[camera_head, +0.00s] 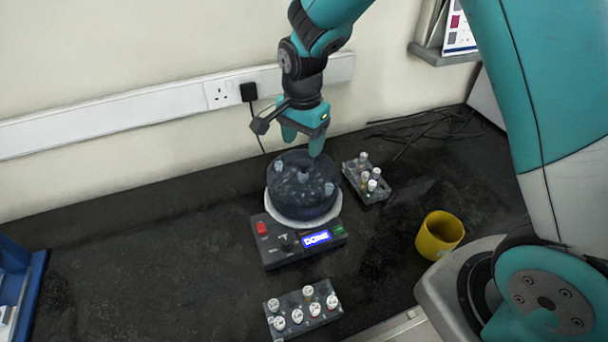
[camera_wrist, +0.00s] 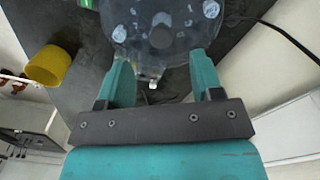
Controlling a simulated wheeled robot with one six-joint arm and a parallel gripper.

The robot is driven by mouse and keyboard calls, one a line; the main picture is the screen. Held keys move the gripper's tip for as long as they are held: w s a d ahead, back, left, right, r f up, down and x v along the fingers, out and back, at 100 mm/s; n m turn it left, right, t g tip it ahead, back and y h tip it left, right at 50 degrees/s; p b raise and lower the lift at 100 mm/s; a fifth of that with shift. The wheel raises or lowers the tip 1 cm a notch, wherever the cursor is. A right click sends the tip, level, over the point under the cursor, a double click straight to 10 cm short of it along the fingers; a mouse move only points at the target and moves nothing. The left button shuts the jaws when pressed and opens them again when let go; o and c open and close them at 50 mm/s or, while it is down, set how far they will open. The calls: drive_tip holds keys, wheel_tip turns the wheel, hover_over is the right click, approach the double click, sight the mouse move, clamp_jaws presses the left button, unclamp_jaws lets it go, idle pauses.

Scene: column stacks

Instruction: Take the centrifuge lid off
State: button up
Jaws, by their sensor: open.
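The centrifuge (camera_head: 305,240) stands on the dark bench, its display lit blue. Its clear smoky lid (camera_head: 296,206) covers the bowl, with a dark knob (camera_head: 303,175) at the centre and several tubes showing through. My gripper (camera_head: 303,146) is above the back of the lid, pointing down, open and empty. In the wrist view the lid (camera_wrist: 145,28) fills the top middle, with its round knob (camera_wrist: 161,37) just beyond my open fingers (camera_wrist: 163,68). The fingers look apart from the knob.
A tube rack (camera_head: 367,181) stands close to the right of the centrifuge, and another rack (camera_head: 301,309) is in front. A yellow mug (camera_head: 438,235) is at the right. A blue-edged tray (camera_head: 34,290) is at the far left. The bench left of the centrifuge is clear.

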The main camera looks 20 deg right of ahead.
sight(303, 162)
drive_tip(key=shift+w+f+p, duration=0.1)
drive_tip(key=shift+f+p, duration=0.9)
drive_tip(key=shift+f, duration=2.6)
clamp_jaws()
